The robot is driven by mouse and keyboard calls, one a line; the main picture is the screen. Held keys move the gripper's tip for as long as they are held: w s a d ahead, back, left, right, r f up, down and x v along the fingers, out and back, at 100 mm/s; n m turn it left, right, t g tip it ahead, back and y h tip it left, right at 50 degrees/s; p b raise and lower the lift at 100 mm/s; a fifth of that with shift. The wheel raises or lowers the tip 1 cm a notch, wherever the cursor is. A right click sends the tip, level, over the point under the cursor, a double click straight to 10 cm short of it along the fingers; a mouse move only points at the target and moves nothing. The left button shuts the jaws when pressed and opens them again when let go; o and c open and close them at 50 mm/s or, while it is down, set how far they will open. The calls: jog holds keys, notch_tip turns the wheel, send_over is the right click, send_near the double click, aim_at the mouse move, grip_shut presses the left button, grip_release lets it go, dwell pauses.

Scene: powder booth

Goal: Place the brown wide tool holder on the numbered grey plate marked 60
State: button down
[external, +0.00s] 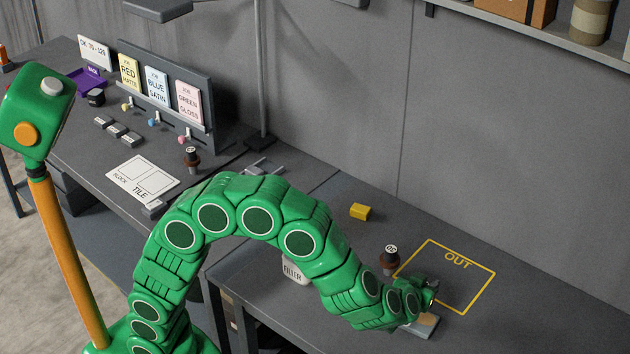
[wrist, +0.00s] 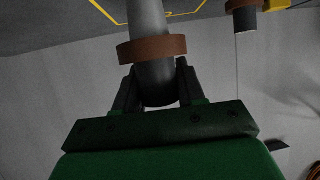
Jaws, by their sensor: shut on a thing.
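My gripper (wrist: 152,88) is shut on a tool holder with a brown ring (wrist: 152,49) around a grey tapered body (wrist: 150,18). In the external view my gripper (external: 428,294) is low over the right bench, by the left edge of the yellow OUT outline; the held holder is mostly hidden there.
A yellow block (external: 360,212) and the OUT outline (external: 458,260) are on the right bench. A white FILTER-like label (external: 295,271) is partly behind my arm. A white BLOCK/TILE sheet (external: 143,178) and a card rack (external: 160,85) are on the left bench.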

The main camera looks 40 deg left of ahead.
jog(key=shift+w+d+f, duration=0.15)
jog(key=shift+w+f, duration=0.1)
jog(key=shift+f, duration=1.55)
jog(key=shift+f, duration=0.15)
jog(key=c, duration=0.7)
grip_release()
jog(key=shift+o, duration=0.2)
jog(key=shift+s+r, duration=0.1)
jog(key=shift+r, duration=0.1)
jog(key=v, duration=1.2)
